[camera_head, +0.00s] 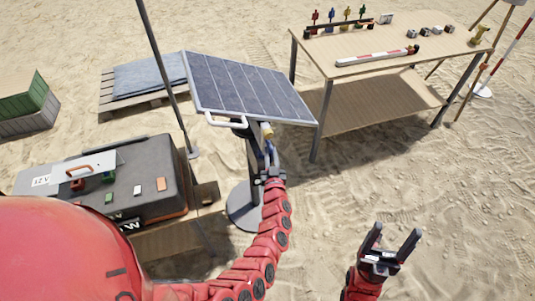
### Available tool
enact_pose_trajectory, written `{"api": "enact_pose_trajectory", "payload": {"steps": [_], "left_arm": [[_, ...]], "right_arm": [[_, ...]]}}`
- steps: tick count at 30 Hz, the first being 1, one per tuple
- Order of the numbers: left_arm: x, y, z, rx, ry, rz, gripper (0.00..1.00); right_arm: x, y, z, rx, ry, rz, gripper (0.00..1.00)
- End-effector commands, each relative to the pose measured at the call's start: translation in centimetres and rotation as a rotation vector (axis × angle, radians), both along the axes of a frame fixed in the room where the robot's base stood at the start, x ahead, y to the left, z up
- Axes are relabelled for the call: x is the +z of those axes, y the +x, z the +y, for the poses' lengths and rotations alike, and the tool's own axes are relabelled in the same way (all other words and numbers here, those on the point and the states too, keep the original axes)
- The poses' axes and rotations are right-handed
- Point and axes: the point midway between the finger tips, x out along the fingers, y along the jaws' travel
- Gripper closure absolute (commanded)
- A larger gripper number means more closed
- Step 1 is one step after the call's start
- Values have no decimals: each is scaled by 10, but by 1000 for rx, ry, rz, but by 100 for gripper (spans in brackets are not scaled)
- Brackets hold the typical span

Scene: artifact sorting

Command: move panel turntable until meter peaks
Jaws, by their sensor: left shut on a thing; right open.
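The solar panel (250,88) is tilted on a dark post (254,165) with a round grey base (243,207) on the sand. A white handle (226,122) sticks out at its lower left edge. My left gripper (268,148) is under the panel's near edge, beside the post. It is shut on a small part with a tan end (266,130); the grip itself is partly hidden. My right gripper (392,240) is open and empty over bare sand, apart from the panel. I cannot make out a meter reading.
A dark case (150,180) with small coloured items stands at left, near a pole (165,75). A wooden table (400,58) with tools and small pieces stands at back right. A pallet (150,104) and green crates (28,98) are at left. Sand at right is clear.

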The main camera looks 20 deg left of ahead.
Motion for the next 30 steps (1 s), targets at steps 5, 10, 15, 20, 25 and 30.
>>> {"api": "enact_pose_trajectory", "payload": {"steps": [5, 10, 15, 20, 25, 30], "left_arm": [[0, 0, -1, -2, 0, 1, 77], [0, 0, -1, -2, 0, 1, 50], [0, 0, 0, -2, 0, 1, 50], [-1, -2, -1, -2, -1, 1, 50], [-2, -16, -8, -3, -3, 0, 50], [-5, -44, -17, -1, -3, 1, 50]], "right_arm": [[0, 0, 0, 0, 0, 0, 28], [0, 0, 0, 0, 0, 0, 28], [0, 0, 0, 0, 0, 0, 28], [-1, 0, 0, 0, 0, 0, 28], [-5, 0, 0, 0, 0, 0, 28], [-14, 0, 0, 0, 0, 0, 28]]}}
